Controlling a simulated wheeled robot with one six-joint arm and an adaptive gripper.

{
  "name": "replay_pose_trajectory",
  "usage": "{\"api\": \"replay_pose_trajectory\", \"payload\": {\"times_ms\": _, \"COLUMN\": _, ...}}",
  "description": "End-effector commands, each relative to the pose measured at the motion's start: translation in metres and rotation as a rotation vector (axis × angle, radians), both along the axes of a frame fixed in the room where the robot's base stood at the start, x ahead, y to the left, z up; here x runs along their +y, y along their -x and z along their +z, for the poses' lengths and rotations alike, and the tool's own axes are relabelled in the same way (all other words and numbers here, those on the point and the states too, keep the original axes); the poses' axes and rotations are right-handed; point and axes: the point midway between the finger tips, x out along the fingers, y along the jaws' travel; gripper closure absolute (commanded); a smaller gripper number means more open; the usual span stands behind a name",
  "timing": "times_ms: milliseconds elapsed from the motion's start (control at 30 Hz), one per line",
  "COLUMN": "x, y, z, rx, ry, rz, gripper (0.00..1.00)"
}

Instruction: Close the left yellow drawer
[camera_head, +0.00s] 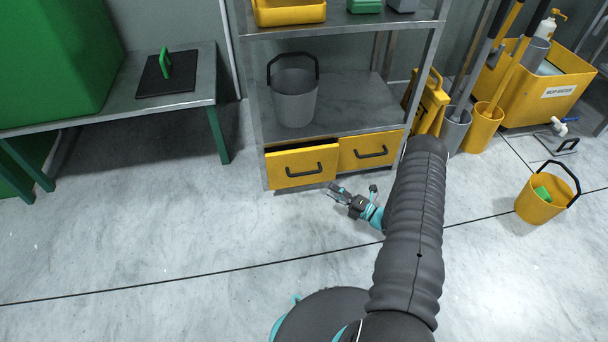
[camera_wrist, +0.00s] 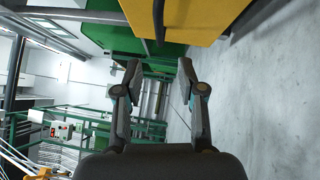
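The left yellow drawer (camera_head: 290,164) is at the bottom of a grey metal shelf. It sticks out past the right yellow drawer (camera_head: 348,156), and a dark gap shows along its top. It has a black bar handle (camera_head: 304,171). My gripper (camera_head: 333,190) is just in front of the drawers, near the left drawer's lower right corner, pointing left. In the wrist view my gripper (camera_wrist: 157,72) has its two fingers apart with nothing between them. A yellow surface (camera_wrist: 190,18), probably a drawer front, fills the top right there. I cannot tell whether the gripper touches it.
A grey bucket (camera_head: 295,97) stands on the shelf above the drawers. A green-legged table (camera_head: 215,92) is at left. A yellow bucket (camera_head: 537,209) stands on the floor at right, with a yellow mop bucket (camera_head: 520,95) behind. The floor left of the gripper is clear.

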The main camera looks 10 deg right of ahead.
Motion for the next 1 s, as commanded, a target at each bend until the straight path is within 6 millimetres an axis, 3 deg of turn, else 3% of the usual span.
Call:
{"api": "replay_pose_trajectory", "payload": {"times_ms": 600, "x": 0.077, "y": -0.074, "z": 0.015, "rx": -0.003, "ry": 0.002, "rz": 0.005, "gripper": 0.61}}
{"api": "replay_pose_trajectory", "payload": {"times_ms": 1000, "x": 0.091, "y": -0.089, "z": 0.017, "rx": -0.002, "ry": 0.003, "rz": 0.003, "gripper": 0.61}}
